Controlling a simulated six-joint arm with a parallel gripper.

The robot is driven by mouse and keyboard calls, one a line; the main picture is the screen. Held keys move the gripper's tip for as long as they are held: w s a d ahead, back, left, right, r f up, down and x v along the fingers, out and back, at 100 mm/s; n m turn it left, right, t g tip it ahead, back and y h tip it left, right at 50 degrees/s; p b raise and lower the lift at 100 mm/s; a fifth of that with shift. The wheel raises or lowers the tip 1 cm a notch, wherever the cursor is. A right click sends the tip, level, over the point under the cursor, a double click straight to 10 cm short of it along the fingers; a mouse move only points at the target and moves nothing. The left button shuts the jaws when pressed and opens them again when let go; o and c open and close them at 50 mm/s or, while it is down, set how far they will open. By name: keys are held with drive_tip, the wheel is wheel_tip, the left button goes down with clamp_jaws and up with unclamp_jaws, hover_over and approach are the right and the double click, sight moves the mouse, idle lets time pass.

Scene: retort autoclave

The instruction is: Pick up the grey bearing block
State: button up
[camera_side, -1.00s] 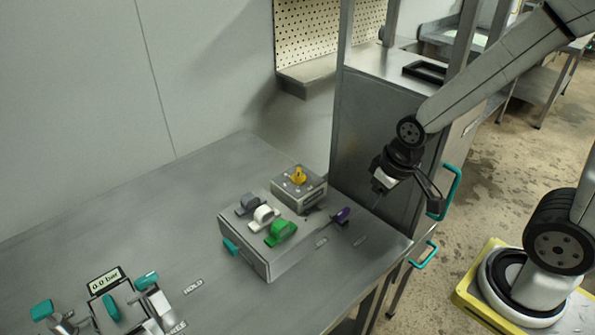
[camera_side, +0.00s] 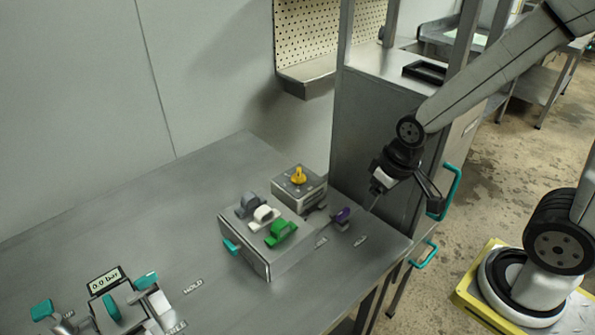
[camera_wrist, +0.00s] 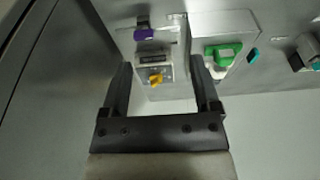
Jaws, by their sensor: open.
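The grey bearing block (camera_side: 250,204) is a small grey piece with a rounded top. In the side view it sits on the low metal box (camera_side: 262,258), at the end of a row with a white block (camera_side: 264,215) and a green block (camera_side: 281,232). My gripper (camera_side: 404,197) is above the bench's right end, well to the right of the grey block, open and empty. In the wrist view my open fingers (camera_wrist: 161,67) frame a box with a yellow knob. The green block (camera_wrist: 222,54) shows beyond the right finger; I cannot make out the grey block there.
A smaller box with a yellow knob (camera_side: 299,175) stands just behind the row. A purple lever (camera_side: 342,215) sits to its right. A tall steel cabinet (camera_side: 375,135) rises beside my gripper. A gauge and teal handles (camera_side: 112,305) are at front left. The left bench is clear.

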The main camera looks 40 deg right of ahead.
drive_tip(key=w+a+m+g+y, duration=0.1)
drive_tip(key=w+a+m, duration=0.2)
drive_tip(key=w+m, duration=0.85)
drive_tip(key=m+g+y, duration=0.1)
drive_tip(key=m+y, duration=0.2)
drive_tip(key=m, duration=0.3)
approach(250, 195)
wheel_tip(250, 195, down, 2)
drive_tip(key=shift+w+a+f+m+y, duration=0.15)
drive_tip(key=shift+w+f+m+y, duration=0.15)
drive_tip(key=shift+f+m, duration=0.15)
drive_tip(key=shift+x, duration=1.25)
drive_tip(key=shift+a+f, duration=0.1)
drive_tip(key=shift+f, duration=0.05)
drive_tip(key=shift+s+x, duration=0.1)
drive_tip(key=shift+x, duration=1.15)
drive_tip(key=shift+s+x, duration=0.15)
drive_tip(key=shift+x, duration=1.05)
